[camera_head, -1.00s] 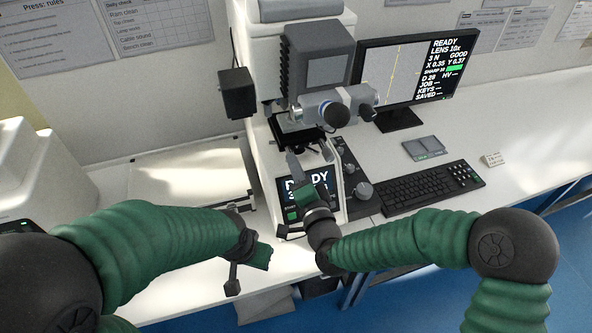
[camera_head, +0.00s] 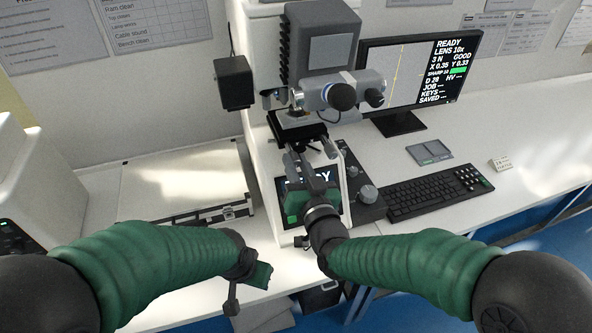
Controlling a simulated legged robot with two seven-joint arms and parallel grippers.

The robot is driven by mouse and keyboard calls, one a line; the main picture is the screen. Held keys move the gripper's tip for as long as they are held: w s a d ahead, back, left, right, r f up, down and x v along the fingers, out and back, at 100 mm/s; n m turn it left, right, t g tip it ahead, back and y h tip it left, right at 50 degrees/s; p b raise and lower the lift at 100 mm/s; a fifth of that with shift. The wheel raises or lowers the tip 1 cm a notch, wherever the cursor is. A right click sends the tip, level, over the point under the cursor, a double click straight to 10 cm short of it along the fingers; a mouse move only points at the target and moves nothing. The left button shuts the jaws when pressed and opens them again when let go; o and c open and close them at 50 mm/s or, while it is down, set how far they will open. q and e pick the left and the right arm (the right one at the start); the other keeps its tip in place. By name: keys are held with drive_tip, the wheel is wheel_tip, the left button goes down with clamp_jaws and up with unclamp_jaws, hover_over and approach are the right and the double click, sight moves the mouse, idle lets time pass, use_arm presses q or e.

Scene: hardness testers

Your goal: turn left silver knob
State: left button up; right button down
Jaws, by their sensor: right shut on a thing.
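The hardness tester (camera_head: 262,150) stands mid-view with its small stage (camera_head: 298,130) under the lens. Two silver knobs stick out below the stage toward me. The right silver knob (camera_head: 331,149) is in plain view, with nothing on it. My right gripper (camera_head: 297,160) reaches up in front of the tester's screen, its fingers shut around the left silver knob, which they mostly hide. My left gripper (camera_head: 244,284) hangs low at the table's front edge, away from the knobs; its jaw opening does not show clearly.
The monitor (camera_head: 418,80) stands behind on the right and reads Y 0.33. A dark control panel with a round dial (camera_head: 368,194) lies right of my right gripper, then a keyboard (camera_head: 436,192). A flat case (camera_head: 185,185) lies on the left.

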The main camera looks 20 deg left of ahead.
drive_tip(key=n+b, duration=0.1)
drive_tip(key=n, duration=0.1)
drive_tip(key=f+n+b, duration=0.1)
drive_tip(key=n+b, duration=0.1)
drive_tip(key=shift+s+f+n, duration=0.1)
drive_tip(key=shift+f+n, duration=0.05)
drive_tip(key=shift+n, duration=0.25)
drive_tip(key=shift+r+n+b, duration=0.2)
drive_tip(key=shift+n+b, duration=1.3)
drive_tip(key=shift+n, duration=0.7)
drive_tip(key=c, duration=1.3)
unclamp_jaws()
drive_tip(key=shift+o, duration=0.3)
drive_tip(key=shift+w+r, duration=0.15)
drive_tip(key=shift+w, duration=0.05)
drive_tip(key=shift+r, duration=0.1)
